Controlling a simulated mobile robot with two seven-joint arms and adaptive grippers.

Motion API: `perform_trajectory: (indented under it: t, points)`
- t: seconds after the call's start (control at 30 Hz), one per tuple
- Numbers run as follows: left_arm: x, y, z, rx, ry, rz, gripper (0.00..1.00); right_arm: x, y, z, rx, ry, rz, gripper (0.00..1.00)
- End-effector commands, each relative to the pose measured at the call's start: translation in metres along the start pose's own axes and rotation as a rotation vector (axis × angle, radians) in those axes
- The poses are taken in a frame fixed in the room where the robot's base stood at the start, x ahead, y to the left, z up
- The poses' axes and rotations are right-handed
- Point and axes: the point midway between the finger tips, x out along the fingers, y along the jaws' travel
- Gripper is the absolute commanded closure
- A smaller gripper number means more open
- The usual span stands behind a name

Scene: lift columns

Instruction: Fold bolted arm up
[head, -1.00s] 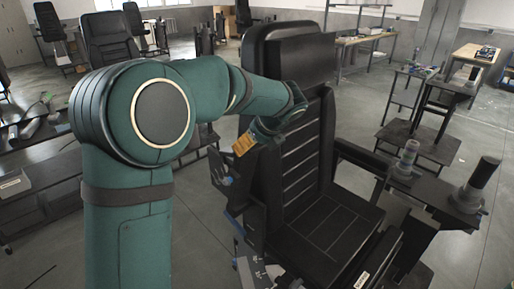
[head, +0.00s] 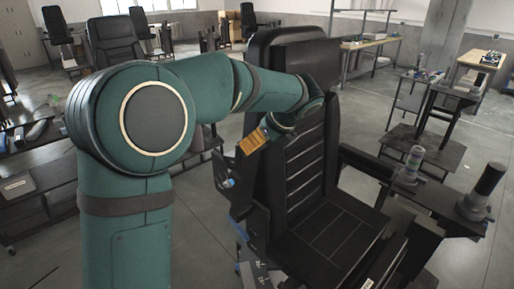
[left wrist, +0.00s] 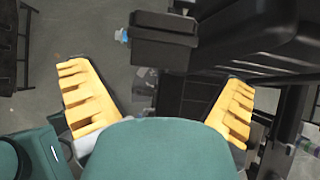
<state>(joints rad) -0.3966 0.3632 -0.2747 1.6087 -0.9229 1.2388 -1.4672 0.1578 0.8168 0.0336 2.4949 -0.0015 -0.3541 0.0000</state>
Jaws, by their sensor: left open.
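A black seat (head: 330,225) with a tall ribbed backrest (head: 298,150) stands right of the middle in the head view. A dark arm part with a blue bolt-like end (head: 229,183) is at the backrest's left side, below my gripper. The left wrist view seems to show it as a black block (left wrist: 165,42) with a blue knob (left wrist: 122,36), just beyond the fingertips. My left gripper (head: 254,141) is beside the backrest. Its two yellow fingers are spread wide with nothing between them (left wrist: 155,75). The arm's full length and joint are hidden. My right gripper is out of view.
The seat's other armrest (head: 365,160) points forward on the right. Grey posts with dark tops (head: 482,188) stand right of it. A low dark table (head: 30,190) is at the left, and workbenches (head: 370,42) and more chairs (head: 113,40) stand behind. Floor is open between them.

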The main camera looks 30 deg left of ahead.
Motion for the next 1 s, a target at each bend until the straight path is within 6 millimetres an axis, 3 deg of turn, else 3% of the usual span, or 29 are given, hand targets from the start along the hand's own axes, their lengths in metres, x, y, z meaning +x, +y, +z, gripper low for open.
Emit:
perform_trajectory:
  t: [0.2, 0.4, 1.0]
  points:
    - [-0.045, 0.000, 0.000, 0.001, -0.001, -0.001, 0.00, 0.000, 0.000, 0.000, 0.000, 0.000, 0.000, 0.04]
    - [-0.070, 0.000, 0.001, 0.001, 0.000, 0.001, 0.00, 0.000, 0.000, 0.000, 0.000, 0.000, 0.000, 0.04]
    - [-0.077, 0.001, 0.000, 0.001, 0.001, 0.003, 0.00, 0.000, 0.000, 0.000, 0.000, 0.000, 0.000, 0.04]
